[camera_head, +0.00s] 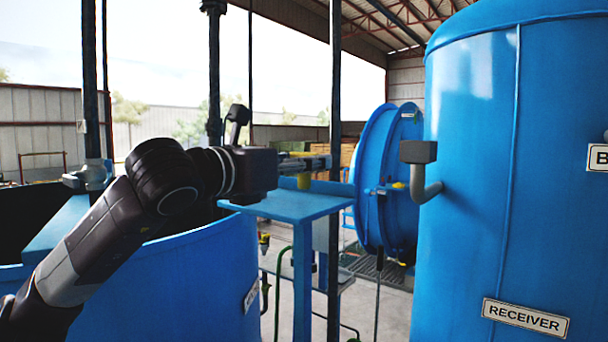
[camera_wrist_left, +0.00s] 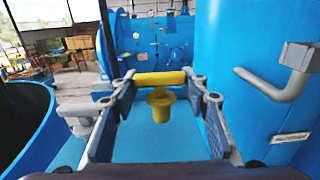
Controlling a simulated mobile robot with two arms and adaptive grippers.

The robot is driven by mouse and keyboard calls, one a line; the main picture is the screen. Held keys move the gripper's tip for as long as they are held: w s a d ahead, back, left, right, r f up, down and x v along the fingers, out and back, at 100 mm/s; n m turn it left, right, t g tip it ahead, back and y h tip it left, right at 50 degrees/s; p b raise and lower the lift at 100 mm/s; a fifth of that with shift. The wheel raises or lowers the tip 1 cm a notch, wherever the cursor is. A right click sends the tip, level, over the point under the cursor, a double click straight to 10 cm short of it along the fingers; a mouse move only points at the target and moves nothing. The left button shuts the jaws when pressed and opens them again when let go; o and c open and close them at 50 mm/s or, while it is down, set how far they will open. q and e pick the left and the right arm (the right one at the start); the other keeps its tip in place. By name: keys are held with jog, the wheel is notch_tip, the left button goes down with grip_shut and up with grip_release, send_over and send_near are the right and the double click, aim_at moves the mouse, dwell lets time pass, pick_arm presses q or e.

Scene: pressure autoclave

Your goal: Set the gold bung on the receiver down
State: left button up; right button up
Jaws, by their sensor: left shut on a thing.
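The gold bung (camera_head: 304,181) has a crossbar on top and a narrower plug below. It also shows in the left wrist view (camera_wrist_left: 159,98), with its crossbar spanning the two fingers. My left gripper (camera_head: 318,162) is shut on this crossbar and holds the bung upright over a small blue stand (camera_head: 290,203). I cannot tell whether the bung's lower end touches the stand top. The receiver (camera_head: 470,220) is the large blue tank at the right with a RECEIVER plate. A bent grey pipe (camera_head: 432,190) with a dark block comes out of its side. My right gripper is not in view.
A large open blue vessel (camera_head: 200,280) stands below my left arm. A round blue door (camera_head: 385,180) stands behind the stand, left of the receiver. Dark vertical posts (camera_head: 334,90) rise behind my gripper.

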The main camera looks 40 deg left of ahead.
pick_arm(q)
jog(key=shift+f, duration=1.25)
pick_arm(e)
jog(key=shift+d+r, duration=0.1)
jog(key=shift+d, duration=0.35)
pick_arm(q)
jog(key=shift+f, duration=0.2)
jog(key=o, duration=1.2)
jog(key=shift+c, duration=0.2)
jog(key=shift+r, duration=0.1)
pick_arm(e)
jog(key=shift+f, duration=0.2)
